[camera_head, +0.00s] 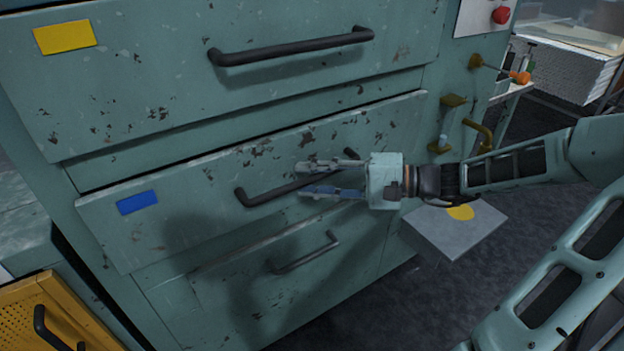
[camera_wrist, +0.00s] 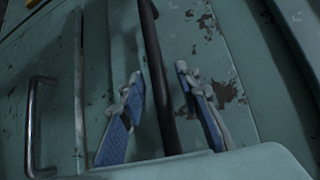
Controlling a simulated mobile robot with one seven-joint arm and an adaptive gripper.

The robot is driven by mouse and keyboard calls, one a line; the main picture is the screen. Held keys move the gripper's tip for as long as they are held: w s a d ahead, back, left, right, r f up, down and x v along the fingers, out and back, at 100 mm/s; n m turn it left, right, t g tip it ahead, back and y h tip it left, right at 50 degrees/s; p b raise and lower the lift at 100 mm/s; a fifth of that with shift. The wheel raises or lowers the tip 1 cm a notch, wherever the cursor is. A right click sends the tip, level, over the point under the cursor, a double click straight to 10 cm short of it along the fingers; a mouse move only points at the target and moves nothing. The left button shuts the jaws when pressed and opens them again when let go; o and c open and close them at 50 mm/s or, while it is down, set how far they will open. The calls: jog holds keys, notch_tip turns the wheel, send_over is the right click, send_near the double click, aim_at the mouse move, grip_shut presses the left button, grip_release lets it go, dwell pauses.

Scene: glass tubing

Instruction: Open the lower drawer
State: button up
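The lower drawer (camera_head: 200,200) is a worn green front with a blue label (camera_head: 138,202), below the drawer with the yellow label. Its dark bar handle (camera_head: 262,195) slants across the front, and its right part is partly hidden by my gripper. My gripper (camera_head: 306,180) reaches in from the right, with one finger above the handle and one below. In the wrist view the handle (camera_wrist: 158,60) runs between the two blue-padded fingers (camera_wrist: 160,76), with a gap to each side. The gripper is open and holds nothing.
The upper drawer (camera_head: 130,85) has its own handle (camera_head: 290,47). A smaller handle (camera_head: 305,255) sits on the panel below. A grey block with a yellow spot (camera_head: 455,228) and brass fittings (camera_head: 480,135) are at the right. A yellow case (camera_head: 30,315) is at lower left.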

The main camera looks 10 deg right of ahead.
grip_shut()
dwell(0.3)
